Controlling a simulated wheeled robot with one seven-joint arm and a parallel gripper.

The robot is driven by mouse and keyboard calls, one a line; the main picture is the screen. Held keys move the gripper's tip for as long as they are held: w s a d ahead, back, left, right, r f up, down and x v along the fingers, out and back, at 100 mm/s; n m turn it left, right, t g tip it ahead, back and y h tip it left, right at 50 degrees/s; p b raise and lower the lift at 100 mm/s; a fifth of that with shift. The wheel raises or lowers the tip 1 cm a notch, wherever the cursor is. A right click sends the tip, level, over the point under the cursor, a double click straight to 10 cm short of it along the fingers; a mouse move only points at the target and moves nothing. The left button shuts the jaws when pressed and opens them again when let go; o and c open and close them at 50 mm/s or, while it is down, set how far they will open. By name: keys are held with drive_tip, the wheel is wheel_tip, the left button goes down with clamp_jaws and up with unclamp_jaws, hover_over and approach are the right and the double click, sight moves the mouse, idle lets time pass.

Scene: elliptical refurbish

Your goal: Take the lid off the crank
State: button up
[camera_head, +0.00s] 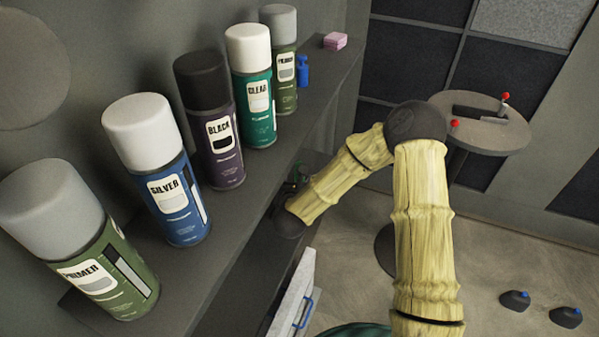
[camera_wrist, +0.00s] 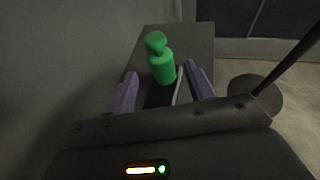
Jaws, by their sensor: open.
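My gripper (camera_wrist: 161,76) is open, with its purple fingers spread either side of a green bottle-shaped thing (camera_wrist: 162,66) in the wrist view. That thing stands a little beyond the fingertips on a dark surface; I see no contact. A thin pale strip lies beside it, near the right finger. In the head view, my gripper is mostly hidden behind the arm and shelf. A dark, elongated mechanism (camera_head: 482,111) with red knobs lies on a round table (camera_head: 490,137) at the right. I cannot tell whether it is the crank, and I make out no lid.
Several spray cans stand along the upper shelf (camera_head: 222,205), with a small blue bottle (camera_head: 302,70) and a pink block (camera_head: 335,41) at its far end. A white panel with a blue handle (camera_head: 307,312) is below. Two dark containers (camera_head: 515,300) (camera_head: 566,317) lie on the floor.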

drive_tip(key=shift+w, duration=0.1)
drive_tip(key=x, duration=0.5)
drive_tip(key=shift+w+d+r, duration=0.2)
drive_tip(key=shift+w+r, duration=0.05)
drive_tip(key=shift+r, duration=0.1)
idle(0.4)
drive_tip(key=c, duration=1)
